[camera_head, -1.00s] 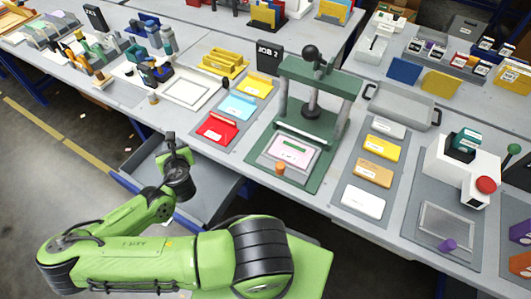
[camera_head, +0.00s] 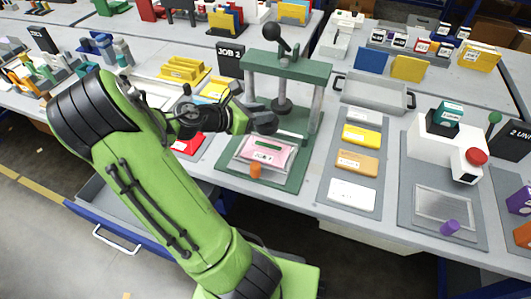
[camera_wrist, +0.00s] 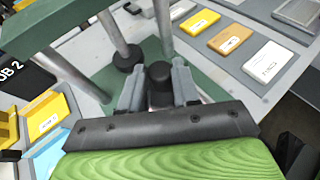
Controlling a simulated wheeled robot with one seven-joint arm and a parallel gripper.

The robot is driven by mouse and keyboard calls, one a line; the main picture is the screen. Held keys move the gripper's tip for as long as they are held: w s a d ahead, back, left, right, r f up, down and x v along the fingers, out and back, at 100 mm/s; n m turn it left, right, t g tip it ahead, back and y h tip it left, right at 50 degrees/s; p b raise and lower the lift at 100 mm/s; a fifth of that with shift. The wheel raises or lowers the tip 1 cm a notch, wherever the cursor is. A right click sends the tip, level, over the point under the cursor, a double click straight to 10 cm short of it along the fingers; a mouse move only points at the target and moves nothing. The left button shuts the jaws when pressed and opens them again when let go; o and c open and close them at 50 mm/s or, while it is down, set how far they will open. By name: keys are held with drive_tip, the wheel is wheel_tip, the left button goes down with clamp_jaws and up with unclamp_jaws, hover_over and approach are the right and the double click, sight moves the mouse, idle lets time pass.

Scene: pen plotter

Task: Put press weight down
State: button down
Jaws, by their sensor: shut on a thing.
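My gripper (camera_head: 256,112) is shut on a dark, round-topped press weight (camera_wrist: 160,85), which sits between the two grey fingers in the wrist view. In the head view the dark weight (camera_head: 265,123) shows at the end of the gripper, in front of the press. A pink card (camera_head: 266,150) with a green strip lies on the press base, below the weight. The weight's underside is hidden.
Yellow, tan and white blocks (camera_head: 351,194) lie on a grey mat to the right. A grey tray (camera_head: 374,95) is behind them. A red card (camera_head: 188,145) lies left, partly behind my arm.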

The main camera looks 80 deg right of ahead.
wheel_tip(320, 180, down, 10)
drive_tip(key=b, duration=0.5)
drive_tip(key=shift+r, duration=0.1)
drive_tip(key=c, duration=0.8)
unclamp_jaws()
